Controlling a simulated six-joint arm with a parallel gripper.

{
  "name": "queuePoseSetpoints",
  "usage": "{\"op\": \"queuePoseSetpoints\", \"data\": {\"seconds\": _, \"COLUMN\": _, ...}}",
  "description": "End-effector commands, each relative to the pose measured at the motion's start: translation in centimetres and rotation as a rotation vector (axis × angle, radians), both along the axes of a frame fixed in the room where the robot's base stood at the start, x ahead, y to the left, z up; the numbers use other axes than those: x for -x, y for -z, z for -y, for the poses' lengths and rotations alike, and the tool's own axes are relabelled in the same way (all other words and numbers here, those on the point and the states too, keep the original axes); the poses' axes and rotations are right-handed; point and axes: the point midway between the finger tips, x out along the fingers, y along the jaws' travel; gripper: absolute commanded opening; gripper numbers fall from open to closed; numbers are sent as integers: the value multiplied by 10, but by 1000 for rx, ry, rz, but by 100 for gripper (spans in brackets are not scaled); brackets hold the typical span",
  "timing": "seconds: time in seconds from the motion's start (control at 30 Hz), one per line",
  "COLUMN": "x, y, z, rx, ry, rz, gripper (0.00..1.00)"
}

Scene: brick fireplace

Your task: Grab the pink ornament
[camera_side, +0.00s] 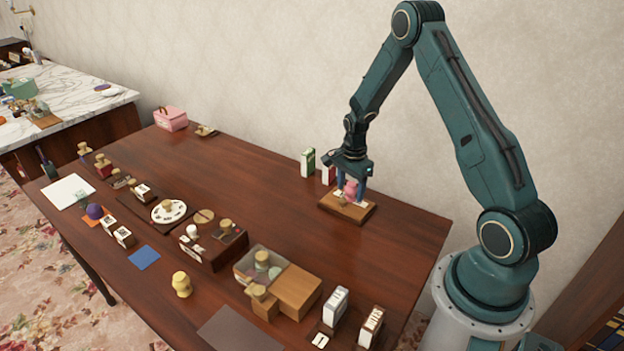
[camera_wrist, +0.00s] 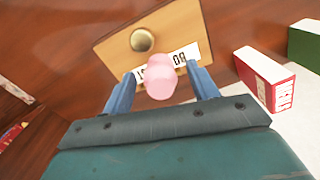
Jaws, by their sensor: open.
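The pink ornament (camera_side: 350,188) is at the wooden board (camera_side: 333,209) on the right part of the table. In the wrist view the pink ornament (camera_wrist: 161,77) shows between the two blue fingers, in front of a white label with dark letters. My gripper (camera_side: 354,195) points down over the board, with its fingers on either side of the ornament. It is open; the wrist view shows my gripper (camera_wrist: 162,85) with the fingers apart. I cannot tell whether either finger touches the ornament.
A round brass-coloured knob (camera_wrist: 142,40) is on the board beside the label. A red and white box (camera_wrist: 265,78) and a green box (camera_side: 308,162) stand close behind. Several small boxes and stamps crowd the table's front. The table's back middle (camera_side: 240,150) is clear.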

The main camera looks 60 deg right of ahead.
Motion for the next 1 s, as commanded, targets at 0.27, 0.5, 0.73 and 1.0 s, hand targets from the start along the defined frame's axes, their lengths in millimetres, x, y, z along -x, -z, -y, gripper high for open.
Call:
{"op": "queuePoseSetpoints", "data": {"seconds": 0.27, "x": 0, "y": 0, "z": 0, "rx": 0, "ry": 0, "rz": 0, "gripper": 59}}
{"op": "queuePoseSetpoints", "data": {"seconds": 0.5, "x": 0, "y": -1, "z": 0, "rx": 0, "ry": 0, "rz": 0, "gripper": 39}}
{"op": "queuePoseSetpoints", "data": {"seconds": 0.73, "x": 0, "y": -1, "z": 0, "rx": 0, "ry": 0, "rz": 0, "gripper": 10}}
{"op": "queuePoseSetpoints", "data": {"seconds": 1.0, "x": 0, "y": -2, "z": 0, "rx": 0, "ry": 0, "rz": 0, "gripper": 10}}
